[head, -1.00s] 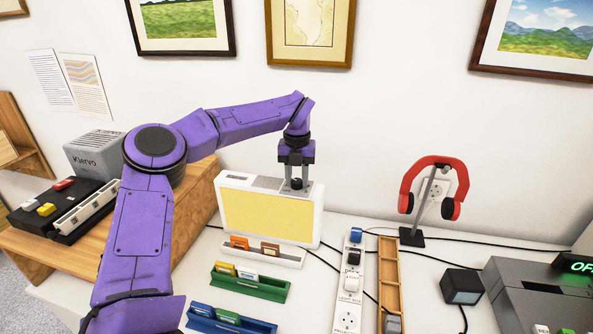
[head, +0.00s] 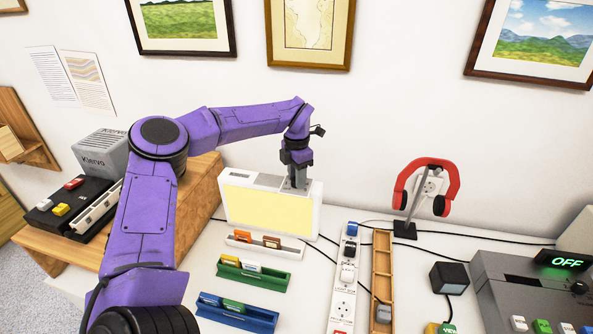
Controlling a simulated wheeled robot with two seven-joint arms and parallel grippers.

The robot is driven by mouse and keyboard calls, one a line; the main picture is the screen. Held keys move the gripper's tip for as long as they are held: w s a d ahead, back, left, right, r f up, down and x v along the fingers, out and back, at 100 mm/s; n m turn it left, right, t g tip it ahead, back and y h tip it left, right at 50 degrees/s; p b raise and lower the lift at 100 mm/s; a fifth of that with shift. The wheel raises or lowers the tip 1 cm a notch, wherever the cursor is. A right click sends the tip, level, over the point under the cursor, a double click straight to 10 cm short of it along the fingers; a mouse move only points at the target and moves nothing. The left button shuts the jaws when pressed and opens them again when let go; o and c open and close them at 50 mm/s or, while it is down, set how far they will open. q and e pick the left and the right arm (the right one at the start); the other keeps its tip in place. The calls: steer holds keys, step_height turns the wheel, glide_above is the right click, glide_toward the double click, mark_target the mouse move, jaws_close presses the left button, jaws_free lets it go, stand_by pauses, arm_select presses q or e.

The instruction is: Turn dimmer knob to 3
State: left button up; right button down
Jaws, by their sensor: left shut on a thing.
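A white light box (head: 311,212) with a pale yellow lit panel (head: 264,214) stands on the table below the middle print. My left gripper (head: 298,184) points down at the right part of the box's top. It is shut on the dimmer knob there, and its fingers hide the knob. The dial marks cannot be read. My right gripper is not in view.
Racks with coloured slides stand in front of the box, including a green rack (head: 253,277) and a blue rack (head: 237,315). A power strip (head: 343,290), a wooden tray (head: 383,262), red headphones (head: 450,190) and a grey console (head: 515,285) reading OFF stand to the right.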

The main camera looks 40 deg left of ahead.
arm_select(q)
steer(key=m+p, duration=0.2)
steer(key=m, duration=0.2)
steer(key=shift+m, duration=0.4)
stand_by(0.4)
steer(key=o, duration=1)
steer(key=shift+o, duration=0.2)
step_height(320, 180, up, 11)
steer(key=b, duration=0.2)
steer(key=shift+f, duration=0.2)
